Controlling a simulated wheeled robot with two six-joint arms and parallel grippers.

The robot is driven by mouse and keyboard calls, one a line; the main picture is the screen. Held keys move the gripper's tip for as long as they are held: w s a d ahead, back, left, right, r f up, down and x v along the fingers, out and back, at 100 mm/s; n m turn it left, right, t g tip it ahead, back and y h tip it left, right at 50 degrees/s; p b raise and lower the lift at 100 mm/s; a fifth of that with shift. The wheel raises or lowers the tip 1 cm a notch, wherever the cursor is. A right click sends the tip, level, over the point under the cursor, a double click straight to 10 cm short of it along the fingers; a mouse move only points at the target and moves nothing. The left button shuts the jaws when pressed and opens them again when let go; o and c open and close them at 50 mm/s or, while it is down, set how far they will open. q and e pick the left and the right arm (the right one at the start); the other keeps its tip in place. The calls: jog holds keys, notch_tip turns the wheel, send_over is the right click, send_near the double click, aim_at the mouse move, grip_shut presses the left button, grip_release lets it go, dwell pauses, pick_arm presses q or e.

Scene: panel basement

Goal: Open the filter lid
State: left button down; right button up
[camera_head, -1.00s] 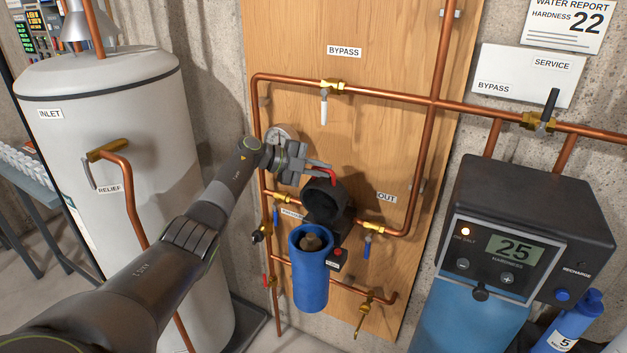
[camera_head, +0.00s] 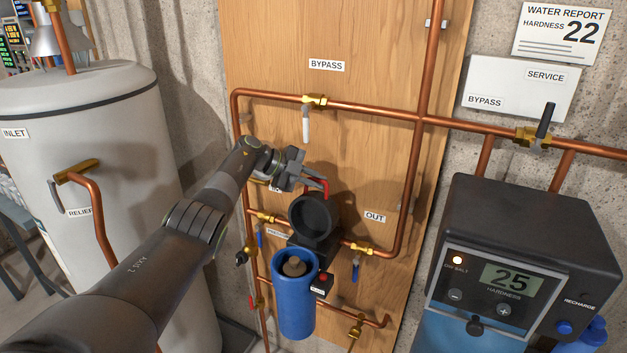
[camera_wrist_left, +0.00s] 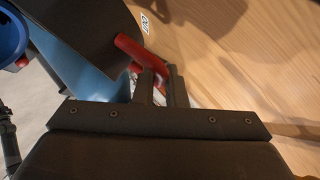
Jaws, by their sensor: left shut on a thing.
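The black filter lid (camera_head: 314,214) is tilted up and back, its round hollow underside facing me. A red handle (camera_head: 318,182) sits at its top edge. The blue filter housing (camera_head: 296,300) below stands open, with a tan filter cartridge (camera_head: 294,266) visible inside. My left gripper (camera_head: 322,181) is shut on the red handle. In the left wrist view the red handle (camera_wrist_left: 132,48) runs between the two fingers (camera_wrist_left: 160,88), beside the dark lid (camera_wrist_left: 88,38). The blue housing's rim (camera_wrist_left: 12,38) shows at the upper left there. My right gripper is in neither view.
Copper pipes (camera_head: 380,110) with brass valves frame the wooden panel (camera_head: 350,40). A white-handled bypass valve (camera_head: 306,120) hangs above the gripper. A small box with a red button (camera_head: 323,279) sits beside the housing. A grey tank (camera_head: 95,190) stands left, a softener unit (camera_head: 530,240) right.

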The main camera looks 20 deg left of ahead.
pick_arm(q)
jog(key=shift+s+d+f, duration=0.15)
jog(key=shift+d+f, duration=0.1)
jog(key=shift+f, duration=0.2)
jog(key=c, duration=1.5)
grip_release()
jog(key=shift+r, duration=0.1)
jog(key=b+v, duration=0.5)
jog(key=v, duration=1.2)
jog(key=shift+a+r, duration=0.3)
jog(key=shift+f, duration=0.1)
